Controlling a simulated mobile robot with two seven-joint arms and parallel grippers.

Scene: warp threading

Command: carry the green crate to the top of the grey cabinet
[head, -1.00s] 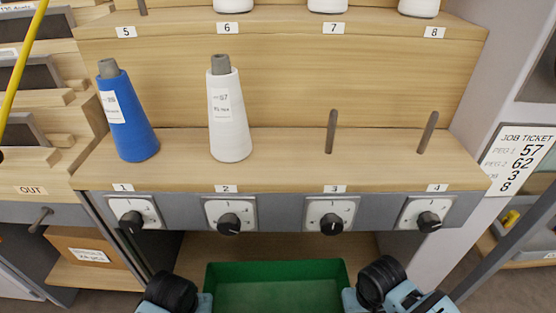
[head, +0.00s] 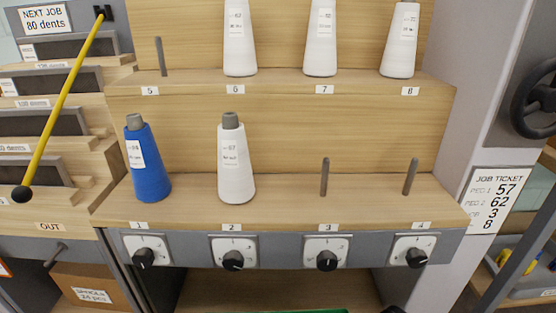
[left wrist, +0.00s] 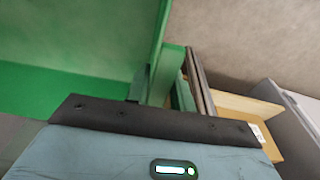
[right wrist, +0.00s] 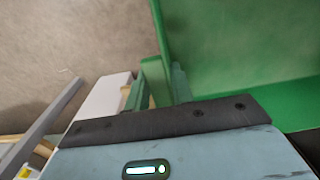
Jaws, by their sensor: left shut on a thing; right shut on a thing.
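The green crate shows in the head view only as a thin rim strip (head: 318,311) at the bottom edge. In the left wrist view its green wall (left wrist: 60,88) fills the left side, and my left gripper (left wrist: 148,88) is shut on its edge. In the right wrist view the crate wall (right wrist: 235,50) fills the right side, and my right gripper (right wrist: 165,90) is shut on its opposite edge. The crate's inside is mostly out of view. I cannot tell which grey surface is the cabinet's top.
A wooden peg rack (head: 280,205) stands ahead, with a blue cone (head: 147,165), white cones (head: 236,165) and several dials below. A yellow stick (head: 65,95) leans at left. A grey upright with a job ticket (head: 495,200) stands at right.

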